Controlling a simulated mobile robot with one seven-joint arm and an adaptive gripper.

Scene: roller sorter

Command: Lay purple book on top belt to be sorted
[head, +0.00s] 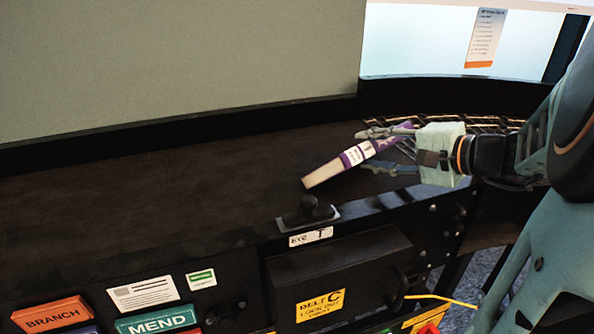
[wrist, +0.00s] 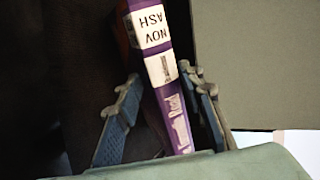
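The purple book (head: 357,155) is on the dark top belt (head: 180,190), near its right end, with its spine and white label showing. Its pale near end points down and left, and I cannot tell whether its whole length touches the belt. My gripper (head: 363,150) reaches in from the right with its fingers spread on either side of the book. In the wrist view the book (wrist: 165,85) runs between the fingers of my gripper (wrist: 160,80). A gap shows by the left finger; the right finger is close beside the book.
A black knob (head: 308,209) stands on the belt's front edge. Below are a box labelled Belt C (head: 335,280) and the signs Branch (head: 52,314) and Mend (head: 156,319). A large grey panel (head: 180,65) rises behind. The belt left of the book is clear.

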